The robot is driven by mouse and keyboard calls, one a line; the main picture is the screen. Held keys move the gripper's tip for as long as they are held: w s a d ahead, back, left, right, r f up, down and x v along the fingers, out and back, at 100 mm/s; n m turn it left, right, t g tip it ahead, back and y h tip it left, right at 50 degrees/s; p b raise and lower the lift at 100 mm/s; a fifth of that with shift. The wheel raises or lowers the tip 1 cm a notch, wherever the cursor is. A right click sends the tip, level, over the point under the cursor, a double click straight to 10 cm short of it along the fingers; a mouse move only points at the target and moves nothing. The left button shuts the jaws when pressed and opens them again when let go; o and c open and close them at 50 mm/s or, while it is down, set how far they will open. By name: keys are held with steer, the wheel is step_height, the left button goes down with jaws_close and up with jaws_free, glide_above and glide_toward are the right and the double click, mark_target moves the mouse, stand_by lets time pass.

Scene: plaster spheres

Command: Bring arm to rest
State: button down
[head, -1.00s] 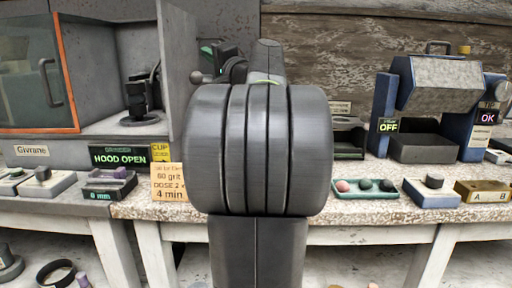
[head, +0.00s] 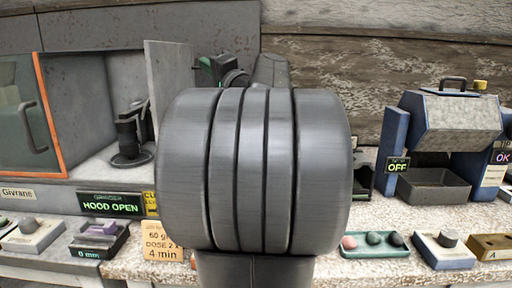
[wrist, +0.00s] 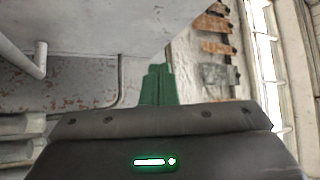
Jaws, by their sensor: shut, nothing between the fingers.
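My gripper (wrist: 158,84) shows in the wrist view as green fingers lying together past the dark wrist housing, with nothing between them. It hangs in free air, with a grey panel and wall behind it. In the head view my own large dark arm joint fills the middle and hides most of the arm beyond it. A small green and dark part of my arm shows above the joint, near the upright grey panel (head: 170,90).
An open hood with an orange-edged glass door (head: 25,120) stands at left, a dark stand (head: 130,135) inside. At right are a blue-framed machine (head: 450,125) marked OFF and a green tray (head: 362,252) with pink and dark balls. Button boxes line the bench front.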

steer(key=shift+w+r+m+h+p, duration=0.4)
steer(key=shift+w+r+m+p, duration=0.35)
steer(key=shift+p, duration=1.45)
steer(key=shift+w, duration=0.15)
